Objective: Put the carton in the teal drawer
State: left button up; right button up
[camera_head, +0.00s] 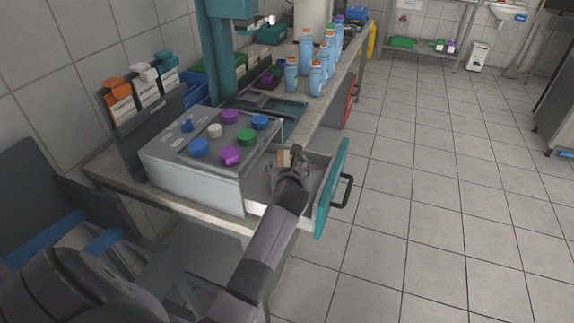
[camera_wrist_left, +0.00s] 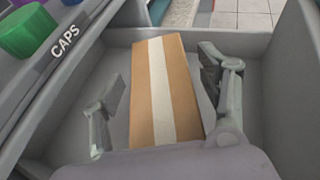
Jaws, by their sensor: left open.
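The carton (camera_wrist_left: 166,90) is a brown box with a pale stripe along it. It lies inside the open drawer, and a small part of the carton (camera_head: 284,158) shows in the head view. The drawer has a teal front (camera_head: 331,190) with a dark handle and grey inner walls (camera_wrist_left: 285,80). My left gripper (camera_head: 287,172) is inside the drawer over the carton. In the left wrist view its fingers (camera_wrist_left: 160,100) are spread on either side of the carton, with gaps visible. My arm hides part of the drawer. My right gripper is not in view.
A grey cabinet (camera_head: 190,175) with several coloured caps on top and the label CAPS adjoins the drawer. Several blue bottles (camera_head: 305,55) stand farther back on the bench. A teal column (camera_head: 220,65) rises behind the cabinet. The tiled floor (camera_head: 430,180) at right is clear.

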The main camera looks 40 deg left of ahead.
pick_arm(q)
jog(key=shift+r, duration=0.1)
jog(key=b+v, duration=0.1)
jog(key=v, duration=1.1)
